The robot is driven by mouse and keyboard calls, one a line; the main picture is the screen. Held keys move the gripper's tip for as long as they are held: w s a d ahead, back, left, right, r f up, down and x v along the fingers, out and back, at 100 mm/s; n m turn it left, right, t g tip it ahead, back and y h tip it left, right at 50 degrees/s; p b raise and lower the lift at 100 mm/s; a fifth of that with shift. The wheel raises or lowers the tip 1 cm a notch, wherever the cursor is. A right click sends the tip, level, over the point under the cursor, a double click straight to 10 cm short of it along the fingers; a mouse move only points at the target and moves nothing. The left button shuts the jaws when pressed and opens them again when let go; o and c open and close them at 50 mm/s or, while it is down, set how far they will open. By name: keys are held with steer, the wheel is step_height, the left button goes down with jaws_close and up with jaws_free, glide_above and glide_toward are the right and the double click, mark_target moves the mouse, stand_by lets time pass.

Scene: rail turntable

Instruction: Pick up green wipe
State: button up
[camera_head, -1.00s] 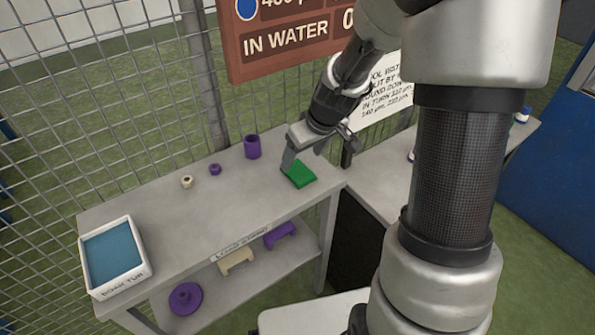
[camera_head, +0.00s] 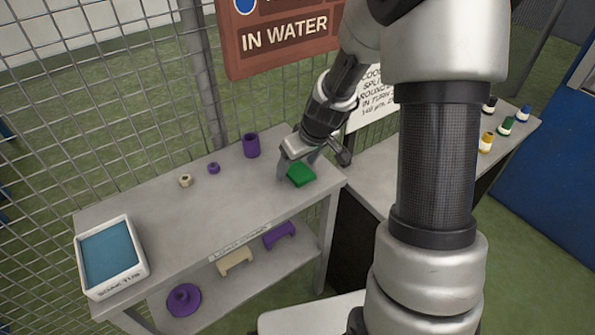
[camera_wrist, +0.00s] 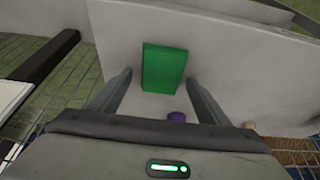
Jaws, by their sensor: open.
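The green wipe (camera_head: 301,175) is a flat green block lying on the grey bench top near its right end. My gripper (camera_head: 299,171) is just above it, pointing down, with its fingers around the wipe's far part in the head view. In the wrist view the wipe (camera_wrist: 164,68) lies between and a little beyond the two fingertips (camera_wrist: 152,82). The fingers are apart, with a gap on each side of the wipe. Whether they reach down to the bench top cannot be told.
A purple cylinder (camera_head: 251,145), a small purple ring (camera_head: 213,168) and a beige ring (camera_head: 185,180) stand left on the bench. A white tub (camera_head: 147,270) with blue content is at the far left. A wire fence runs behind. Several small bottles (camera_head: 487,142) stand at the right.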

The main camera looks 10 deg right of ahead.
mark_target(298, 169)
steer(key=c, duration=1.1)
step_height(298, 169, up, 10)
steer(key=p, duration=0.2)
steer(key=shift+r+p, duration=0.1)
steer(key=shift+p, duration=0.25)
steer(key=shift+c, duration=0.2)
